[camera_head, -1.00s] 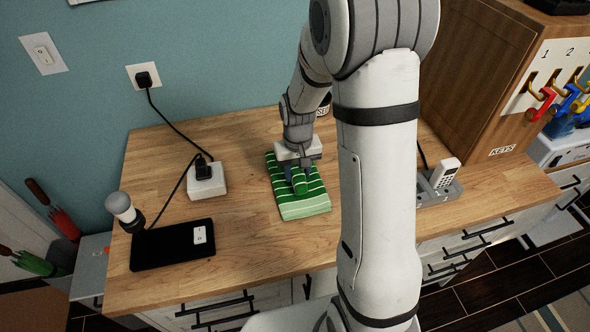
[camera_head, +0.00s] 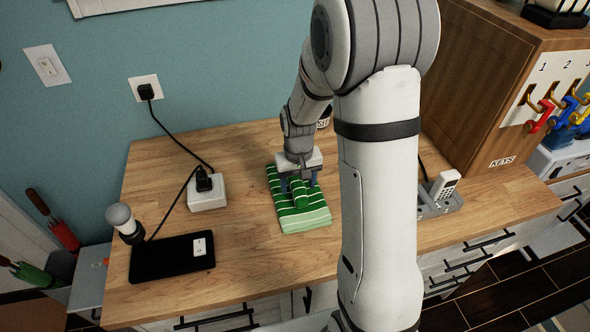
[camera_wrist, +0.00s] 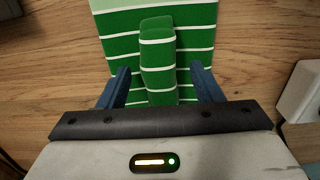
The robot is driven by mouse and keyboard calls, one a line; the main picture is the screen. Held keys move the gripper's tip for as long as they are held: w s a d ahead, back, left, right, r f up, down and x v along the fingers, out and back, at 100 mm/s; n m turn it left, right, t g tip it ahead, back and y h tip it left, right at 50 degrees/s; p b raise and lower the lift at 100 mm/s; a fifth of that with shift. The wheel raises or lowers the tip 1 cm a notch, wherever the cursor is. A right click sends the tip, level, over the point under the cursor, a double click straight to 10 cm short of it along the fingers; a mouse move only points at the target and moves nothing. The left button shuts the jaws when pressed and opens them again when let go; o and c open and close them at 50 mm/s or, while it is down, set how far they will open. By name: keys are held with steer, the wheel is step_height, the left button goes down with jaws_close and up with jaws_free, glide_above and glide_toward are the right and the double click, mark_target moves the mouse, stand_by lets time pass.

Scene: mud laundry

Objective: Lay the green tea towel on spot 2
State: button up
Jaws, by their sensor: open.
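The green tea towel with white stripes (camera_head: 303,217) lies folded on the wooden counter, with a raised fold along its middle. It also shows in the wrist view (camera_wrist: 201,43). My gripper (camera_head: 299,182) points down over the towel's far part. In the wrist view its two blue fingers (camera_wrist: 161,84) stand apart on either side of the raised fold, with a gap on both sides. Spot 2 cannot be made out; my arm hides part of the counter to the right.
A white socket block (camera_head: 207,193) with a plug and cord stands left of the towel. A black pad (camera_head: 172,258) and a bulb-shaped lamp (camera_head: 123,221) are further left. A grey holder with a white handset (camera_head: 443,187) and a wooden key cabinet (camera_head: 480,85) stand right.

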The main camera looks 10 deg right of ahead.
mark_target(298, 185)
step_height(298, 185, up, 11)
steer(key=b, duration=0.1)
steer(key=s+r+t, duration=0.1)
steer(key=s+r, duration=0.2)
steer(key=s, duration=0.6)
steer(key=s+r+t, duration=0.2)
steer(key=s+r, duration=0.1)
steer(key=s, duration=0.6)
steer(key=shift+s+a+r, duration=0.15)
steer(key=shift+s+r, duration=0.15)
steer(key=shift+s, duration=0.05)
steer(key=shift+c, duration=0.5)
